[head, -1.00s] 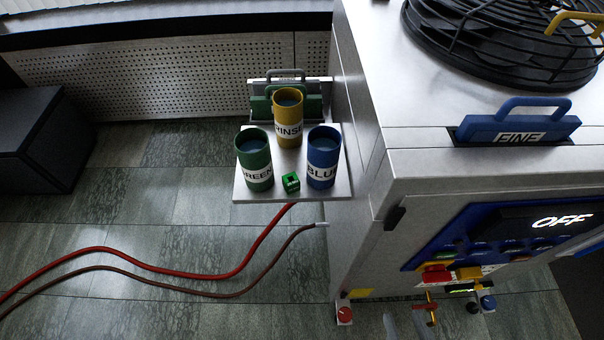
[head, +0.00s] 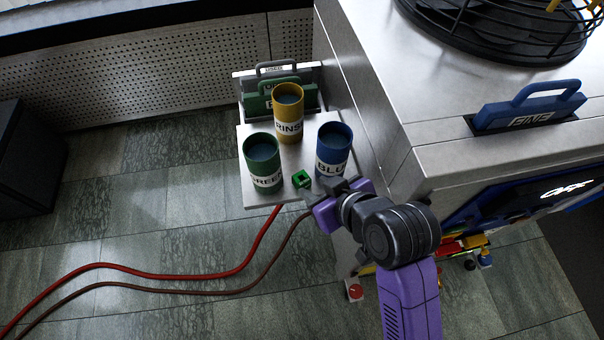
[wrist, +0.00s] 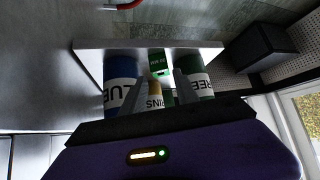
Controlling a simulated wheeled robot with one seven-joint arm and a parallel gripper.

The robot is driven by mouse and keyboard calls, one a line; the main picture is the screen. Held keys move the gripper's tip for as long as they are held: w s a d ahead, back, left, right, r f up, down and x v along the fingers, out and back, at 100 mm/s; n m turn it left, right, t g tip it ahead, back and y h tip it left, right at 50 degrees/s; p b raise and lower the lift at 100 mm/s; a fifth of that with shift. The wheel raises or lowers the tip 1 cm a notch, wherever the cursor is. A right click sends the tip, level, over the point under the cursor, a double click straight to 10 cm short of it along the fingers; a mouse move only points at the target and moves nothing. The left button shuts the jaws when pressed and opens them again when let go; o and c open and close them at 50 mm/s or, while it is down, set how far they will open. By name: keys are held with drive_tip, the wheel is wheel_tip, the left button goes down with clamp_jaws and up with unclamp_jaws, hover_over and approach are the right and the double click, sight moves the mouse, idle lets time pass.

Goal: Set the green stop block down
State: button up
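The green stop block (head: 301,179) is a small green cube on the metal shelf (head: 258,199), near its front edge between the green and blue cups. It also shows in the wrist view (wrist: 159,62), with a white label. My gripper (head: 306,190) reaches in from the lower right, close to the block. In the wrist view its two fingers (wrist: 162,80) stand apart, with the block just beyond and between their tips. I see no grip on the block; whether a fingertip touches it I cannot tell.
A green cup (head: 262,164), a yellow rinse cup (head: 288,112) and a blue cup (head: 333,150), all holding liquid, crowd the shelf. Handled plates (head: 279,94) stand behind. The press body (head: 390,110) is close on the right. Red hoses (head: 190,270) lie below.

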sight(300, 178)
drive_tip(key=shift+w+r+x, duration=0.15)
drive_tip(key=shift+x, duration=1.85)
drive_tip(key=shift+w+r+x, duration=0.1)
drive_tip(key=shift+r+x, duration=0.05)
drive_tip(key=shift+x, duration=1.8)
drive_tip(key=shift+a, duration=0.1)
clamp_jaws()
